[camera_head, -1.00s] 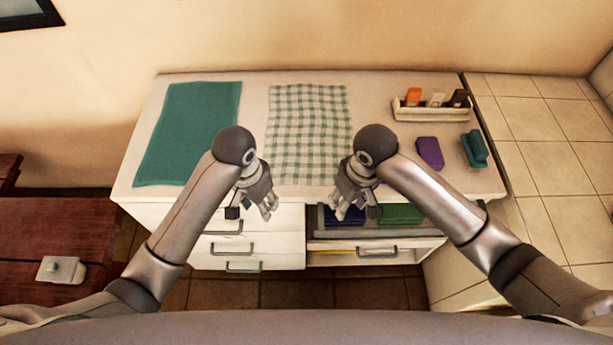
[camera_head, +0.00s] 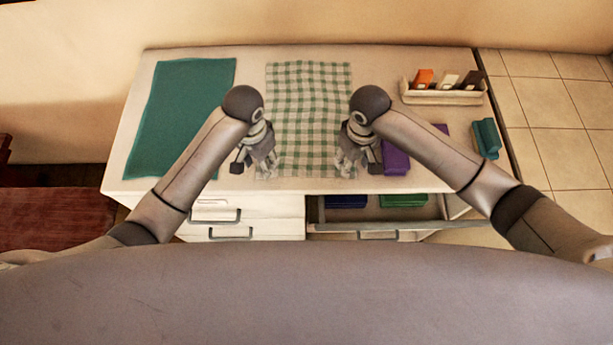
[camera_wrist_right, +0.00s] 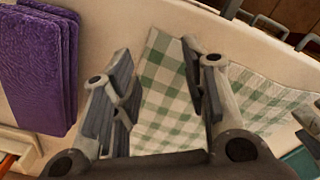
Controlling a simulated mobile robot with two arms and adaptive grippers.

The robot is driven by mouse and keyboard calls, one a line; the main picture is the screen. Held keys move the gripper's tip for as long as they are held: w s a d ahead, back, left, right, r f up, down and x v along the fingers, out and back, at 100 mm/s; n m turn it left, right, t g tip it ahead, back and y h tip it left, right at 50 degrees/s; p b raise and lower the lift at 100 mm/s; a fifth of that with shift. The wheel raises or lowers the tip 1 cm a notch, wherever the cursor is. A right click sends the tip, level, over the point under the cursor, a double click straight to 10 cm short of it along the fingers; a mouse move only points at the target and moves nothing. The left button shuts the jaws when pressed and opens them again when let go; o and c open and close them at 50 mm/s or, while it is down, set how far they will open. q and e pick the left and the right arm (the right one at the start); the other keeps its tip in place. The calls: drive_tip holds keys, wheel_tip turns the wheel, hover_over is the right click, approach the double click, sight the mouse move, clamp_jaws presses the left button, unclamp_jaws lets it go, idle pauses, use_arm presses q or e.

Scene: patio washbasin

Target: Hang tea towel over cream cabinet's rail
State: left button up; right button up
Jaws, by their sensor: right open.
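The green-and-white checked tea towel (camera_head: 308,100) lies flat on the middle of the cream cabinet's (camera_head: 250,56) top; it also shows in the right wrist view (camera_wrist_right: 165,85). My left gripper (camera_head: 264,168) is open by the towel's front left edge. My right gripper (camera_head: 350,160) is open and empty by its front right edge; the towel shows between its fingers in the right wrist view (camera_wrist_right: 160,100). Dark bar handles (camera_head: 215,214) run along the cabinet's front. I cannot tell which bar is the rail.
A teal cloth (camera_head: 180,115) lies at the left of the top. A purple folded stack (camera_head: 396,162), a teal block (camera_head: 487,138) and a tray (camera_head: 440,97) with small packets stand at the right. An open compartment below holds blue and green folded items (camera_head: 402,201).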

use_arm(q)
drive_tip(key=shift+w+f, duration=0.2)
drive_tip(key=shift+f, duration=0.65)
use_arm(e)
drive_tip(key=shift+w+f, duration=0.2)
drive_tip(key=shift+f, duration=0.7)
use_arm(q)
drive_tip(key=shift+f, duration=0.15)
use_arm(e)
drive_tip(key=shift+f, duration=0.1)
use_arm(q)
drive_tip(key=shift+s, duration=0.1)
use_arm(e)
drive_tip(key=shift+s, duration=0.1)
use_arm(q)
drive_tip(key=shift+f, duration=0.2)
use_arm(e)
drive_tip(key=shift+f, duration=0.2)
use_arm(q)
drive_tip(key=shift+r, duration=0.1)
drive_tip(key=c, duration=0.4)
use_arm(e)
drive_tip(key=c, duration=0.4)
use_arm(q)
clamp_jaws()
use_arm(e)
clamp_jaws()
